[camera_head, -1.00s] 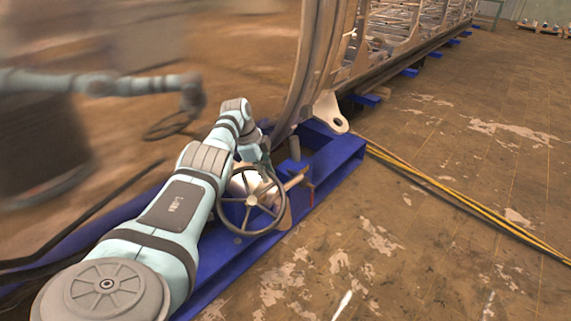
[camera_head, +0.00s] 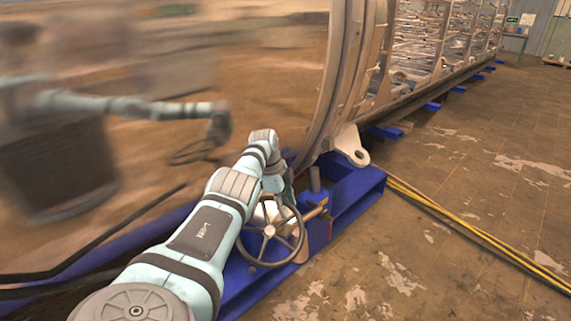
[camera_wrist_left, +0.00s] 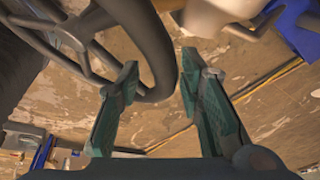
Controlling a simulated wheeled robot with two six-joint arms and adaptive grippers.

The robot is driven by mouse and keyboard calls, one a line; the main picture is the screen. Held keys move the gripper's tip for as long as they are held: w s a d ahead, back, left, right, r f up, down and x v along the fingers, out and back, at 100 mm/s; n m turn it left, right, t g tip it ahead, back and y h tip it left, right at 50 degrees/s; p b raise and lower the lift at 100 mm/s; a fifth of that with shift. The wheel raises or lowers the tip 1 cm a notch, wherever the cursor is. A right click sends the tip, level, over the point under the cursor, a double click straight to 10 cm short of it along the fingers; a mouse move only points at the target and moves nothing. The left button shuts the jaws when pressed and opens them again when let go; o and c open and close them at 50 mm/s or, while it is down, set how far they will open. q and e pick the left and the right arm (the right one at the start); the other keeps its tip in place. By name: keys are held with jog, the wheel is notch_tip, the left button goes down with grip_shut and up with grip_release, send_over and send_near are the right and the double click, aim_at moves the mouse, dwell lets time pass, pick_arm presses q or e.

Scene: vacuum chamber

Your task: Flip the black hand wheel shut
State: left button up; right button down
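The black hand wheel (camera_head: 269,231), a spoked ring, stands at the near end of the blue frame in the head view, below the big chamber ring. My left gripper (camera_head: 287,192) is at the wheel's upper rim, partly hidden by its own arm. In the left wrist view, the two green fingers of my left gripper (camera_wrist_left: 160,66) are spread apart. The dark wheel rim (camera_wrist_left: 160,50) curves down between them; I cannot tell whether it touches a finger. The spokes are at upper left there. My right gripper is not in view.
The blue frame (camera_head: 355,190) runs under the chamber ring (camera_head: 340,85). A pale lug (camera_head: 351,147) juts out near the wheel. Yellow cables (camera_head: 480,232) lie on the worn floor, which is open at the right. A shiny surface at left mirrors my arm and the wheel, blurred.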

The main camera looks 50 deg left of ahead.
pick_arm(q)
jog(key=shift+r, duration=0.1)
jog(key=v, duration=1.1)
jog(key=shift+r, duration=0.35)
